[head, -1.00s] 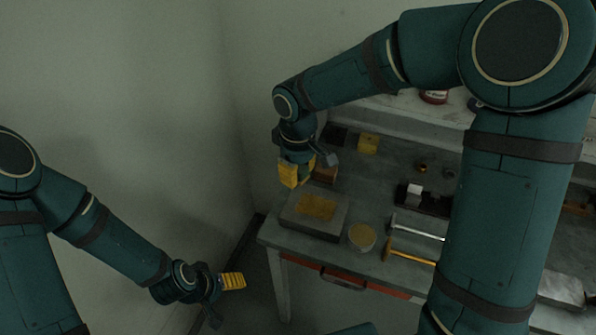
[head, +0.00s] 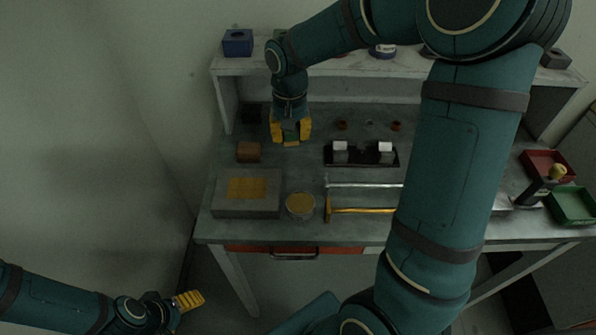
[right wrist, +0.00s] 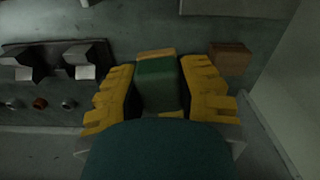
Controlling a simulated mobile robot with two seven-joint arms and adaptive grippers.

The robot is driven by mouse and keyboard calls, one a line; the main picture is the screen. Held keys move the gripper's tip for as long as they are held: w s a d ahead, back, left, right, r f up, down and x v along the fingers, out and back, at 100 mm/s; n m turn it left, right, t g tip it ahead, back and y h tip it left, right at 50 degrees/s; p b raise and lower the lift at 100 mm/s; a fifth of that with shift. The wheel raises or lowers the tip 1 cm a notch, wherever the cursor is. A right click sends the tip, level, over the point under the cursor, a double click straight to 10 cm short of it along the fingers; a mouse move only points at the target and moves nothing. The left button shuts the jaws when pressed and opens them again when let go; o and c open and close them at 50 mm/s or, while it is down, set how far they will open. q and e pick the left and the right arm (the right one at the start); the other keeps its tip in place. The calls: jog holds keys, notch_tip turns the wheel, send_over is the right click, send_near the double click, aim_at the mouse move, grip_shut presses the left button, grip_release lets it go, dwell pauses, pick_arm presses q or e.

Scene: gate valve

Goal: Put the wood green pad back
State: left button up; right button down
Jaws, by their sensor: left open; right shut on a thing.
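The green pad (right wrist: 160,82) is a block between the yellow fingers of my right gripper (right wrist: 165,92), which is shut on it. In the head view, the right gripper (head: 291,129) points down at the back left of the bench, with the green pad (head: 291,131) between its fingers. Yellowish surface (head: 291,143) shows at the pad's near edge and also beyond it in the wrist view. I cannot tell whether the pad touches what is below. My left gripper (head: 187,301) is open, low at the left, away from the bench.
A brown wooden block (head: 248,152) and a dark square (head: 250,113) lie left of the right gripper. A black holder (head: 361,154) stands right. A shelf (head: 340,67) runs behind.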

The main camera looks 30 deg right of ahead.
jog(key=d+f+m, duration=0.1)
jog(key=d+m, duration=0.1)
jog(key=b, duration=0.2)
send_over(300, 167)
notch_tip(300, 167, down, 5)
jog(key=shift+f, duration=2.1)
jog(key=shift+b, duration=0.3)
jog(key=shift+f, duration=0.1)
jog(key=c, duration=0.7)
grip_release()
jog(key=shift+c, duration=0.2)
